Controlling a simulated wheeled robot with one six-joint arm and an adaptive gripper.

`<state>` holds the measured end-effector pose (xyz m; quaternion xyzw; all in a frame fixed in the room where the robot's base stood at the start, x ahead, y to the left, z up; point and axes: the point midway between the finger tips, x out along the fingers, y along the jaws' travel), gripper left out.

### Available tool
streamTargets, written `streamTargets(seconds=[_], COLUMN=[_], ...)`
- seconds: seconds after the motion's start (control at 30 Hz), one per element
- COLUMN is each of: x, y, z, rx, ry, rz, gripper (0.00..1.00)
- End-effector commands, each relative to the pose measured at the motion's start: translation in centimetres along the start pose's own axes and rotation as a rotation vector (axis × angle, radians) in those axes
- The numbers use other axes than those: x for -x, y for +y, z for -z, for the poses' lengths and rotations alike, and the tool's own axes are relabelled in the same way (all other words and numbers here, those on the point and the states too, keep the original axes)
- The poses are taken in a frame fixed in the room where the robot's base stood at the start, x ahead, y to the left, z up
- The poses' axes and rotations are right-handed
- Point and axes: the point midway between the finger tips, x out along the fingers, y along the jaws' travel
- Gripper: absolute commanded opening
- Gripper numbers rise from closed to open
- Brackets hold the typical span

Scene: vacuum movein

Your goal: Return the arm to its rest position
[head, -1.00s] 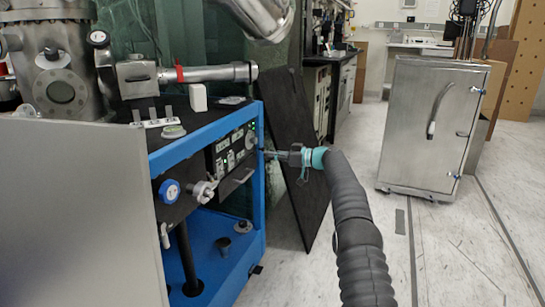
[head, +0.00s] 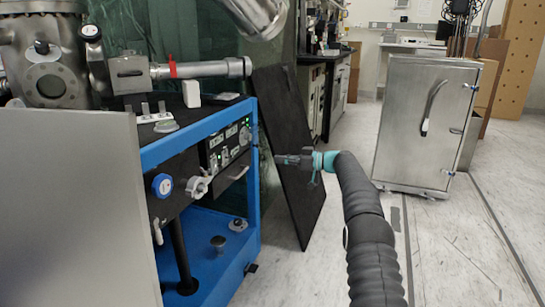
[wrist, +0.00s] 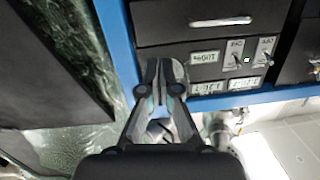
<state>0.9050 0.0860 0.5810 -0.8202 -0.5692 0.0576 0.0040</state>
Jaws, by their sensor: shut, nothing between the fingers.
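My gripper (head: 288,160) is at the end of my black-sleeved arm, right of the blue-framed vacuum station (head: 205,128).
A black board (head: 290,150) leans behind my gripper. A steel cabinet (head: 415,130) with a handle stands at the right on the floor. A grey panel (head: 70,210) fills the near left. The floor (head: 455,245) at the right is open.

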Motion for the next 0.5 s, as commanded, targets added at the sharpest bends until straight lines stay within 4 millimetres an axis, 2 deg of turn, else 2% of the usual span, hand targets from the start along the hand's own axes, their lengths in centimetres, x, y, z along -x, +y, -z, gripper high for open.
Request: streamTargets(seconds=[0.2, 0.5], x=[2.5, 4.3], y=[0.3, 0.5], z=[-3.3, -5.5], rx=[-0.001, -0.004], ry=[0.001, 0.002], rz=[0.001, 0.0], gripper=[0.0, 0.0])
